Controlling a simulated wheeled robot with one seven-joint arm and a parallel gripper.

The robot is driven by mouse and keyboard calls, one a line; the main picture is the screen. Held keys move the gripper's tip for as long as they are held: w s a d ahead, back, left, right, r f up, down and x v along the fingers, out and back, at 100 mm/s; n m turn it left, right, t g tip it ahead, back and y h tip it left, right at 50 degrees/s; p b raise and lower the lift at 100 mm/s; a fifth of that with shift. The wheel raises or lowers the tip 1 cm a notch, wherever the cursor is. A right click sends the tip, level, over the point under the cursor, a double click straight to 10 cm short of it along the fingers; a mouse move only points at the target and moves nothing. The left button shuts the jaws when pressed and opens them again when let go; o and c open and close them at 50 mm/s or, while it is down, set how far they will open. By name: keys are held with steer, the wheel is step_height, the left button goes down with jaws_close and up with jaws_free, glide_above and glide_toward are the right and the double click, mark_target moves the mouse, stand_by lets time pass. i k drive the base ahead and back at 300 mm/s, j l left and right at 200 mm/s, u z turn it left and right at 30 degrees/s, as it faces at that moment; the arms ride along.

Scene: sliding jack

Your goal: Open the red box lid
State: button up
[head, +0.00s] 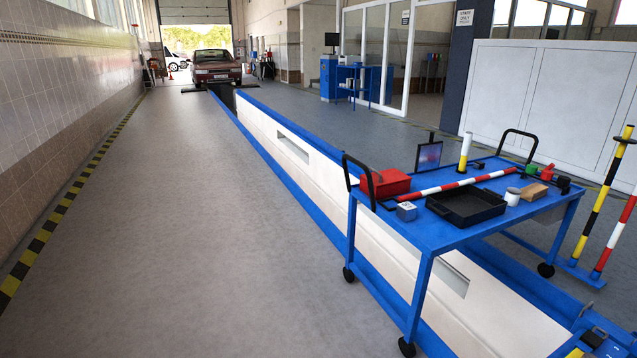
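The red box (390,183) stands at the left end of the blue cart's top, next to the cart's black handle. Its lid appears closed, though it is small and partly behind the handle, so the lid's edge is hard to make out. My gripper does not show in the head view.
The blue wheeled cart (440,240) stands at the right beside a white-walled pit edged in blue. The grey floor (190,210) at left is clear.

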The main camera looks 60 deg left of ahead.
mark_target(389, 177)
steer(key=u, duration=1.8)
steer(key=i+j+u, duration=0.1)
steer(key=u, duration=0.15)
